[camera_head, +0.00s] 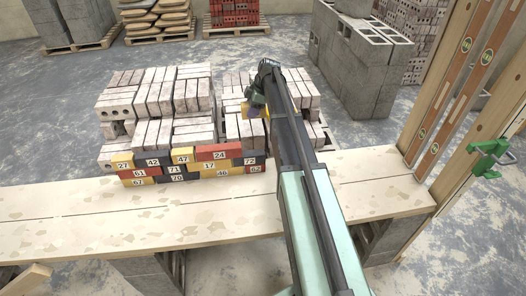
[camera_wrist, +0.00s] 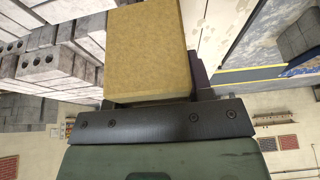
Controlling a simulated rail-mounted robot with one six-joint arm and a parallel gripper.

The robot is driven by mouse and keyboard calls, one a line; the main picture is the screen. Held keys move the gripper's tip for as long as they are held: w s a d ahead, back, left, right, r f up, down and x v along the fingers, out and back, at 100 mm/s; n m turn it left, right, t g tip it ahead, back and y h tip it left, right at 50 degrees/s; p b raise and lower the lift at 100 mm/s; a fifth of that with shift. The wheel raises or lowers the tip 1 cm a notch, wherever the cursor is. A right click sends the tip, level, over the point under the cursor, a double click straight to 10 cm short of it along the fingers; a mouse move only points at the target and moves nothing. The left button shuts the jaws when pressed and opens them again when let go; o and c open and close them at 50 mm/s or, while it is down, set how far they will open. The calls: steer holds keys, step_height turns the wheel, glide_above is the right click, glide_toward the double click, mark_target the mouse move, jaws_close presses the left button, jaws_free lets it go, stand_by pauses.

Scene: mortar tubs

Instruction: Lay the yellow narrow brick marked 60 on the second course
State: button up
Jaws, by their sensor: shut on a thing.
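A yellow brick (camera_wrist: 145,52) fills the upper middle of the wrist view, held in my gripper (camera_wrist: 150,100). No number shows on its visible face. In the head view my gripper (camera_head: 254,100) is beyond the numbered bricks, over the pale brick stacks, and a small bit of yellow (camera_head: 245,108) shows at it. The lowest includes black 70 (camera_head: 177,177); the middle includes red 61 (camera_head: 139,173) and yellow 17 (camera_head: 209,166); the top includes red 24 (camera_head: 219,153). My arm hides the area right of them.
Pale brick stacks (camera_head: 155,95) stand behind the plank (camera_head: 130,222). Grey concrete blocks (camera_head: 355,75) stand at the back right. Wooden uprights with orange levels (camera_head: 440,110) and a green clamp (camera_head: 490,160) are at the right. The plank's front left is clear.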

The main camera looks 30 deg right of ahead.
mark_target(250, 153)
step_height(250, 153, down, 20)
steer(key=b, duration=2)
steer(key=shift+f, duration=0.2)
steer(key=shift+r+p, duration=0.3)
steer(key=shift+p, duration=0.05)
steer(key=shift+f, duration=0.25)
steer(key=o, duration=1.2)
steer(key=shift+r, duration=0.1)
steer(key=p+v, duration=1.1)
steer(key=v, duration=0.2)
steer(key=s+a+f+m+g+h, duration=0.15)
steer(key=s+a+m, duration=0.55)
steer(key=s+a, duration=0.7)
steer(key=s+a+m+h, duration=0.3)
steer(key=s+a+m, duration=0.4)
steer(key=s+a, duration=0.75)
steer(key=r+p, duration=0.1)
steer(key=d+r+p, duration=0.1)
steer(key=p, duration=0.1)
steer(key=d+r+p, duration=0.1)
steer(key=r, duration=0.1)
steer(key=shift+s+r+p, duration=0.15)
steer(key=shift+s+p, duration=0.25)
